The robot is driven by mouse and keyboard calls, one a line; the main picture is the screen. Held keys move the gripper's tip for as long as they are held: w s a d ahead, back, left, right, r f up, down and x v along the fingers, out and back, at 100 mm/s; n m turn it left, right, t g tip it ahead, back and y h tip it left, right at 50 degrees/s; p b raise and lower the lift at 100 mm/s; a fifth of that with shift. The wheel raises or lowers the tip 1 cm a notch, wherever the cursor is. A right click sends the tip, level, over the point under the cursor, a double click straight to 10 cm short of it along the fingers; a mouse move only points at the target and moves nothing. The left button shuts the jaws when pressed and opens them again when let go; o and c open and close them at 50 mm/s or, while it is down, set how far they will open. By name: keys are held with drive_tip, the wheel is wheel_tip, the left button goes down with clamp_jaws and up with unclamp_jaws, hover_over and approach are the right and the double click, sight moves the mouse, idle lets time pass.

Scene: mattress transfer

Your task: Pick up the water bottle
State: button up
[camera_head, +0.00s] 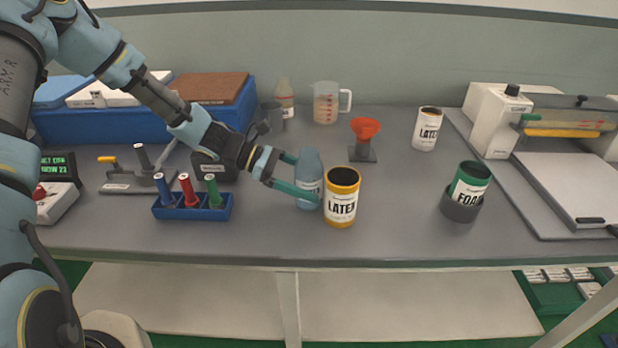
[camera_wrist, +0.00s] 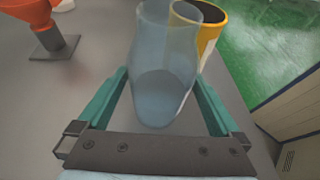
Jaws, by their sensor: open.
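The water bottle (camera_head: 310,172) is pale blue and see-through with a white label, standing upright on the grey bench just left of a yellow-rimmed LATEX can. My gripper (camera_head: 302,178) is open, with its two teal fingers on either side of the bottle. In the wrist view the bottle (camera_wrist: 165,70) stands between the spread fingers (camera_wrist: 165,95), and I cannot tell whether either finger touches it. The finger on the near side partly covers the bottle's lower part in the head view.
The yellow LATEX can (camera_head: 341,198) stands close beside the bottle. A red funnel on a stand (camera_head: 365,135) is behind it to the right. A blue rack with coloured tubes (camera_head: 192,207) is to the left. A green FOAM can (camera_head: 470,183) sits in a dark holder at right.

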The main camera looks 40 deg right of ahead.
drive_tip(key=c, duration=1.3)
drive_tip(key=shift+c, duration=0.5)
drive_tip(key=shift+r, duration=0.1)
